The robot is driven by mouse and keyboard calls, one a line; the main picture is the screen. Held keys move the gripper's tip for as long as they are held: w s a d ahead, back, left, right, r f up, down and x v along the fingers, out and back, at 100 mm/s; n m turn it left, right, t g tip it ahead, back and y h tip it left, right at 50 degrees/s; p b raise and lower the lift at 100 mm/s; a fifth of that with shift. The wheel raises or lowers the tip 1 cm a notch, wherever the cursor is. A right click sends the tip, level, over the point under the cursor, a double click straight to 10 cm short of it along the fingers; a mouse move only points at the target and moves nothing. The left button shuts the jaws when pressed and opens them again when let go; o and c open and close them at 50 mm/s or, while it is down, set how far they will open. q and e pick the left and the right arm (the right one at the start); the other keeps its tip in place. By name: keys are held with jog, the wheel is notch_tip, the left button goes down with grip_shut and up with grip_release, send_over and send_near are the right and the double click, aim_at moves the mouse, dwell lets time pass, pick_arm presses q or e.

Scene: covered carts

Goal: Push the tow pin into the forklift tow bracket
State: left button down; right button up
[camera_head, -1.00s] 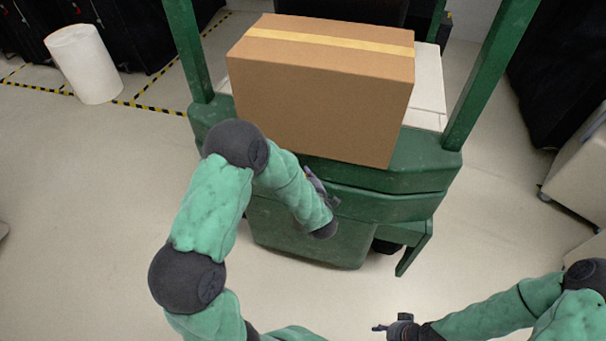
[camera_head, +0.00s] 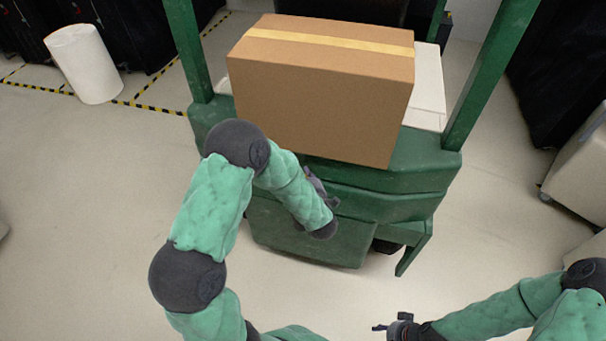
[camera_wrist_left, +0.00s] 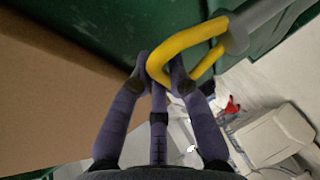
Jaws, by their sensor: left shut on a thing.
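The tow pin has a yellow loop handle (camera_wrist_left: 190,50) and a grey shaft (camera_wrist_left: 262,14), seen in the left wrist view. My left gripper (camera_wrist_left: 160,76) is shut on the yellow loop. The shaft points to the upper right, close to the green forklift body (camera_wrist_left: 130,22). In the head view my left gripper (camera_head: 318,188) is at the rear of the green forklift (camera_head: 390,205), mostly hidden by my forearm. The tow bracket and pin cannot be made out there. My right gripper (camera_head: 384,328) is low in the head view, away from the forklift; its finger opening is unclear.
A large cardboard box (camera_head: 320,100) sits on the forklift above my left gripper. Green posts (camera_head: 490,70) rise on both sides. A white cylinder (camera_head: 84,64) stands at the upper left. Pale carts (camera_head: 580,165) stand at the right.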

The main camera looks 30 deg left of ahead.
pick_arm(q)
jog(key=shift+f+b, duration=4.55)
jog(key=shift+f, duration=1.45)
jog(key=c, duration=1.1)
grip_release()
jog(key=shift+f, duration=0.1)
jog(key=shift+s+d, duration=0.1)
jog(key=shift+s, duration=0.05)
jog(key=v, duration=1.1)
jog(key=shift+s+d+r, duration=0.2)
jog(key=shift+s+r, duration=0.05)
jog(key=shift+r, duration=0.05)
